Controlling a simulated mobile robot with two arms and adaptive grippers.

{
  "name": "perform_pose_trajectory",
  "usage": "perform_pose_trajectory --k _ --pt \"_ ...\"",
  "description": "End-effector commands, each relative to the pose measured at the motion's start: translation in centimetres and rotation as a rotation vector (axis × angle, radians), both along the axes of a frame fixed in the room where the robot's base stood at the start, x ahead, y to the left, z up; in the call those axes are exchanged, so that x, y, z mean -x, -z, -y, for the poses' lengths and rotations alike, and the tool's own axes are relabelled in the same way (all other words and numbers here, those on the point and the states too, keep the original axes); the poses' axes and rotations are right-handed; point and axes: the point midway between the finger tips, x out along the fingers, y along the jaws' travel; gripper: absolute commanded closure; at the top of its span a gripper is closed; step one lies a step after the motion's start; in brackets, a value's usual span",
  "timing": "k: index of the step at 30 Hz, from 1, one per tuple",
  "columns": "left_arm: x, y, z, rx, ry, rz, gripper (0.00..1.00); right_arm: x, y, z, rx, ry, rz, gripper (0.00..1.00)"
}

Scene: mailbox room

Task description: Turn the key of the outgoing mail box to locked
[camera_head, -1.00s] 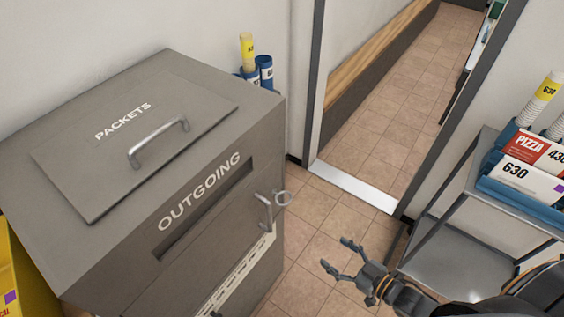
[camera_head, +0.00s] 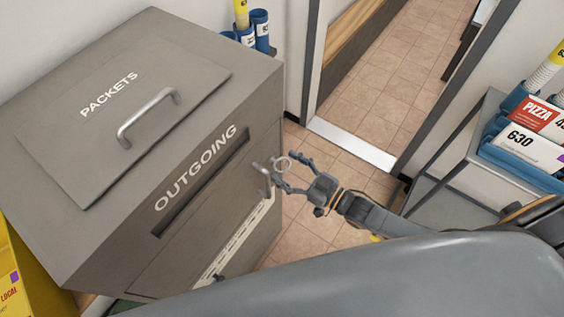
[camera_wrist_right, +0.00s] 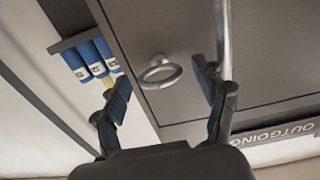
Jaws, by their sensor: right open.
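The grey outgoing mail box (camera_head: 180,245) stands at the left in the head view. Its key (camera_head: 283,163) shows as a pale metal ring at the front's right edge, beside the upright bar handle (camera_head: 262,181). My right gripper (camera_head: 279,172) is open at the key, with its fingertips to either side of the ring. In the right wrist view the key (camera_wrist_right: 161,73) shows between the spread fingers of the gripper (camera_wrist_right: 162,88), and the jaws are not closed on it. One finger is close to the bar handle (camera_wrist_right: 225,35); I cannot tell whether they touch. My left gripper is not in view.
The box's top carries a PACKETS lid (camera_head: 120,125) with a handle. Blue tubes (camera_head: 254,30) stand behind the box. A grey cart (camera_head: 460,195) with blue trays and parcels is at the right. A yellow bin (camera_head: 18,275) is at the left. A doorway opens at the back.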

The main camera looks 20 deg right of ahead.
Motion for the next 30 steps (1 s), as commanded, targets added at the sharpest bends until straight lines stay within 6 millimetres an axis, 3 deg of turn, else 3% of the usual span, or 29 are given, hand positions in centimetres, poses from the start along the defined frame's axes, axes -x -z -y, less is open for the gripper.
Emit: perform_pose_trajectory --k 6,14,23,30 --pt "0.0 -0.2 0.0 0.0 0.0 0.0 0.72 -1.3 0.0 -1.0 0.0 0.0 0.0 0.28" --pt "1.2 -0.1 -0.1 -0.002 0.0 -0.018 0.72 -1.4 0.0 -1.1 0.001 0.0 -0.001 0.28" --pt "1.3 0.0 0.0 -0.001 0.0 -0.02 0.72 -1.4 0.0 -1.0 0.001 0.0 -0.001 0.83" --pt "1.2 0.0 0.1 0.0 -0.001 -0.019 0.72 -1.3 0.0 -1.0 0.012 0.0 0.008 0.83"
